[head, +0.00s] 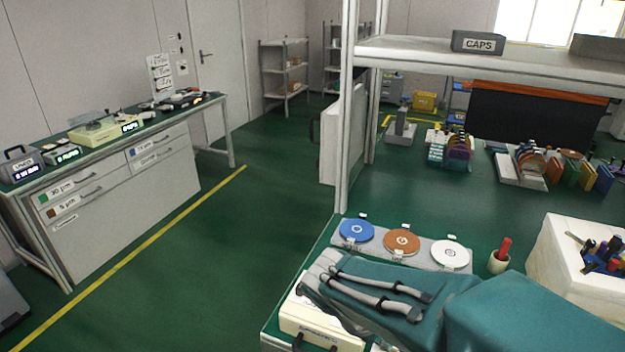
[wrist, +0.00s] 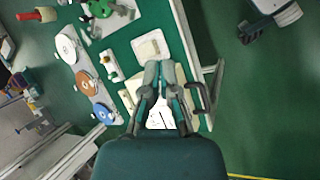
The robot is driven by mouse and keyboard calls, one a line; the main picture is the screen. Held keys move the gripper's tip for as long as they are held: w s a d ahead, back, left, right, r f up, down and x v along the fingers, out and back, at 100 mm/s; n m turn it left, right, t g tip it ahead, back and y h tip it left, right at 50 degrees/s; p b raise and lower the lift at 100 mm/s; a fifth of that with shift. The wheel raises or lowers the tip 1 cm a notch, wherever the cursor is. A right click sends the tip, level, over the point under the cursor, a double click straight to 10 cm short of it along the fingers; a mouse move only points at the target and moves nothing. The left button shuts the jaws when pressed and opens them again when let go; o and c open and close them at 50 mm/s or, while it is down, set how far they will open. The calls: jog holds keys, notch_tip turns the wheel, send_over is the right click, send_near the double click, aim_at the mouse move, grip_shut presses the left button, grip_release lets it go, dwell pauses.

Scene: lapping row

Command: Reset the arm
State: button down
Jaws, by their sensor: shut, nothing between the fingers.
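My gripper (head: 314,272) is at the end of my teal arm, low in the middle of the head view, above the near end of the green bench. Its grey fingers point left there, over a cream box (head: 318,322) with a dark handle. In the wrist view my gripper (wrist: 160,72) shows from behind, its two fingers drawn together with nothing held between them. The cream box (wrist: 187,77) lies beyond and beside the fingers in that view. Part of the bench is hidden behind my arm.
A grey rack with blue (head: 357,230), brown (head: 402,242) and white (head: 450,254) discs lies just behind my arm. A cup with a red handle (head: 499,261) stands right of it. Open floor (head: 240,255) is at left.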

jog(key=s+d+r+m+t+y, duration=0.3)
jog(key=s+r+m+t+y, duration=0.1)
jog(key=s+r+m+y, duration=0.2)
notch_tip(320, 180, up, 2)
jog(key=s+m, duration=0.1)
jog(key=m, duration=0.1)
jog(key=shift+s+m+t, duration=0.15)
jog(key=shift+m+t, duration=0.15)
jog(key=shift+r, duration=0.1)
dwell(1.2)
